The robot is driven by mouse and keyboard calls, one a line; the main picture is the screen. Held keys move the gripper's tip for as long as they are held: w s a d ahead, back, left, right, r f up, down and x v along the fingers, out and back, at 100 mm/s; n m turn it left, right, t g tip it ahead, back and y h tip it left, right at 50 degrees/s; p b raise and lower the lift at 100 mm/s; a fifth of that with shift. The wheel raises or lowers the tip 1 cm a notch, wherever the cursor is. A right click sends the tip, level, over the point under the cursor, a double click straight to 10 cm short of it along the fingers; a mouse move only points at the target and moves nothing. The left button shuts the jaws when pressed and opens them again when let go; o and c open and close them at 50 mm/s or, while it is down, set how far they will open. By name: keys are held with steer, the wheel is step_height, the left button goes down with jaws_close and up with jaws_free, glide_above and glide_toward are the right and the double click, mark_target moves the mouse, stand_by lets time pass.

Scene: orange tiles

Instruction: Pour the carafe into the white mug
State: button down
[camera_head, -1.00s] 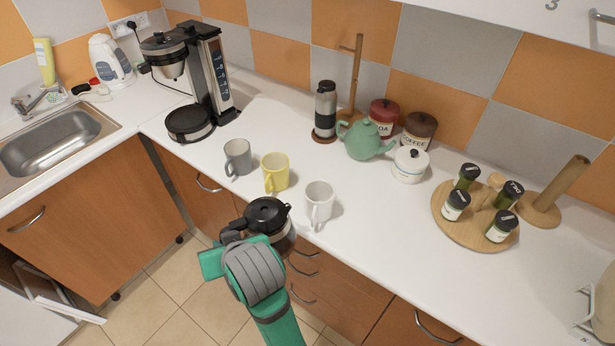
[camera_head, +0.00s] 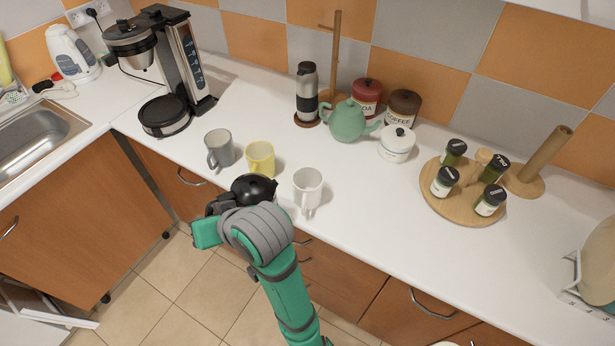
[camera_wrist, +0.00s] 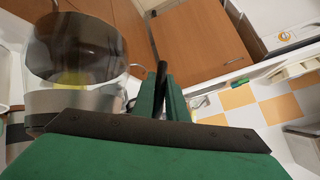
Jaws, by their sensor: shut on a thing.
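The carafe (camera_head: 254,187) has a black lid. In the head view my arm hides most of its glass body. The wrist view shows the clear carafe (camera_wrist: 75,50) with a metal band, at the upper left. The carafe is held at the counter's front edge, left of the white mug (camera_head: 308,187). The white mug stands upright near that edge, its handle toward the front. The carafe's tilt and contents are unclear.
A yellow mug (camera_head: 260,159) and a grey mug (camera_head: 219,148) stand just behind and left of the carafe. A teapot (camera_head: 348,121), white sugar pot (camera_head: 397,143) and spice stand (camera_head: 463,205) are farther back and right. The counter right of the white mug is clear.

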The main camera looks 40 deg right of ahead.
mark_target(229, 196)
steer(key=shift+s+d+r+m+y, duration=0.1)
steer(key=shift+d+r+m+y, duration=0.1)
steer(key=shift+d+r+y, duration=0.35)
steer(key=shift+d+r+m+y, duration=0.2)
steer(key=shift+d+r, duration=0.15)
steer(key=shift+r, duration=0.45)
steer(key=shift+s+d+r+m+t+y, duration=0.15)
steer(key=shift+d+r+m+y, duration=0.2)
steer(key=shift+d+r, duration=0.4)
steer(key=shift+w+d+r+m+t+y, duration=0.1)
steer(key=shift+d+r+m+t+y, duration=0.1)
steer(key=shift+d+r+y, duration=0.4)
steer(key=shift+s+d+r+m+t+y, duration=0.15)
steer(key=shift+d+r+m+y, duration=0.15)
steer(key=shift+d+r, duration=0.5)
steer(key=shift+d+r+m+t+y, duration=0.15)
steer(key=shift+d+r+m+y, duration=0.2)
steer(key=shift+r, duration=0.35)
steer(key=shift+d+r+m+t+y, duration=0.2)
steer(key=shift+d+r+y, duration=0.1)
steer(key=shift+d+r, duration=0.3)
steer(key=shift+d+r+m+t+y, duration=0.2)
steer(key=shift+d+r+y, duration=0.15)
steer(key=shift+r, duration=0.45)
steer(key=shift+d+r, duration=0.15)
steer(key=shift+r, duration=0.05)
